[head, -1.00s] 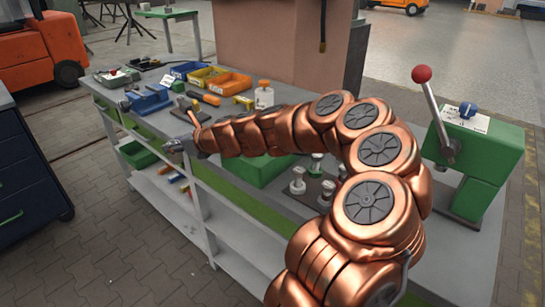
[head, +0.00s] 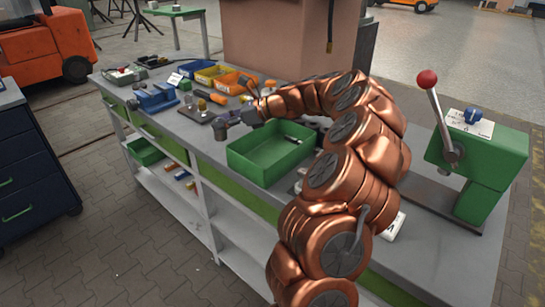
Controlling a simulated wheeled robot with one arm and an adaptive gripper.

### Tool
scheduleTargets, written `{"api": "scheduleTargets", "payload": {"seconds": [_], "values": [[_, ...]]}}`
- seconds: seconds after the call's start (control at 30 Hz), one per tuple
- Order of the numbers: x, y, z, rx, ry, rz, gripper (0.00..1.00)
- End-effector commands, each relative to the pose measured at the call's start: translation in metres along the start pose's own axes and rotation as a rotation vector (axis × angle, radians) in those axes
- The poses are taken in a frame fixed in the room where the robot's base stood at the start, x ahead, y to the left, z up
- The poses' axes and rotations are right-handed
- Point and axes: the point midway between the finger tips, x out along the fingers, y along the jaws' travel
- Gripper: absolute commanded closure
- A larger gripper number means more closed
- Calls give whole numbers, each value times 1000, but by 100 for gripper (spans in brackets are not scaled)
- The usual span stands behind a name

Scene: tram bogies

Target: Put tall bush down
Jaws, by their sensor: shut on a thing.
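My gripper (head: 235,118) is at the end of the copper arm, over the bench, just left of the green bin. It is shut on a small grey cylinder, seemingly the tall bush (head: 220,130), at the bench's front part. The fingers and the bush are small and dark here. I cannot tell whether the bush touches the bench top. A dark plate (head: 193,116) with a small brownish upright piece on it lies just behind and left of the gripper.
The green bin (head: 240,160) stands beside the gripper. Yellow (head: 210,75), orange (head: 232,83) and blue bins stand farther back. A blue vise (head: 155,98) is at left. A green lever press (head: 480,160) stands at right. My arm hides part of the bench.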

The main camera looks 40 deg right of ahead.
Motion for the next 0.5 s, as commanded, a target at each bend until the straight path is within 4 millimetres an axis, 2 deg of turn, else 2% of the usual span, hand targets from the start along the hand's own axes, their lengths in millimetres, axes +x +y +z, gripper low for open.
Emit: {"api": "scheduleTargets", "payload": {"seconds": [0.27,0.5], "values": [[-36,-1,5,-66,0,114,100],[-64,9,8,-127,3,241,100]]}}
